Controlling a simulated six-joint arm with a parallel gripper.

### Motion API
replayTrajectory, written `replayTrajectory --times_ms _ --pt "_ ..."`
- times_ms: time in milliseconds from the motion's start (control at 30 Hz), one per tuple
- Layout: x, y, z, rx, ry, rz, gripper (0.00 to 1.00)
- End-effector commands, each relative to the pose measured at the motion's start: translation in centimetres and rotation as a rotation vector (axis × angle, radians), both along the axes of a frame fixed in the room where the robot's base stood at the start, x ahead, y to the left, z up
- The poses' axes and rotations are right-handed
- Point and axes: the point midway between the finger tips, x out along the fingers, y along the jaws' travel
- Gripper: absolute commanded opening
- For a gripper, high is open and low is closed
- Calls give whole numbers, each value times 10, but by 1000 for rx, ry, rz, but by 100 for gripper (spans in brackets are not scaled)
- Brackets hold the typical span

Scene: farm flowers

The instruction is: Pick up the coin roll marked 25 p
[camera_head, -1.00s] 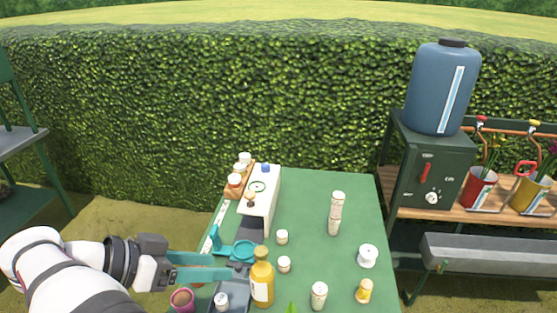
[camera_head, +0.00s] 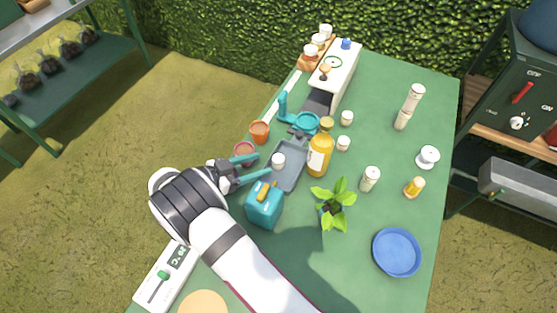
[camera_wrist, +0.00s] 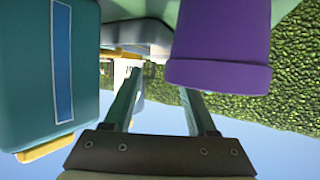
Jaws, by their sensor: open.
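Several small white rolls stand on the green table, and I cannot read 25 p on any. One small white roll (camera_head: 278,160) stands on the grey tray (camera_head: 290,172), just off my fingertips. My gripper (camera_head: 264,165) is open and empty, its teal fingers pointing right toward that roll. In the wrist view, a white object with a dark mark (camera_wrist: 121,72) shows beyond the fingers (camera_wrist: 160,82), partly hidden. Other white rolls stand right of the tray: one (camera_head: 347,118), another (camera_head: 343,143), a taller one (camera_head: 370,180) and a tall stack (camera_head: 408,107).
A teal canister (camera_head: 264,207) is close below the lower finger. An orange bottle (camera_head: 320,155), plant (camera_head: 334,205) and blue plate (camera_head: 397,252) stand right.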

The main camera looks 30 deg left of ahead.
Motion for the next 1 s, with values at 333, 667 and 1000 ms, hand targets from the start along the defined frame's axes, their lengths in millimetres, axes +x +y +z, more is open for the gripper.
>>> replayTrajectory --times_ms 333,667,1000 --pt "43 -24 -22 0 0 -1 57" --pt "43 -23 -22 0 0 0 32" --pt "43 -23 -22 0 0 0 0"
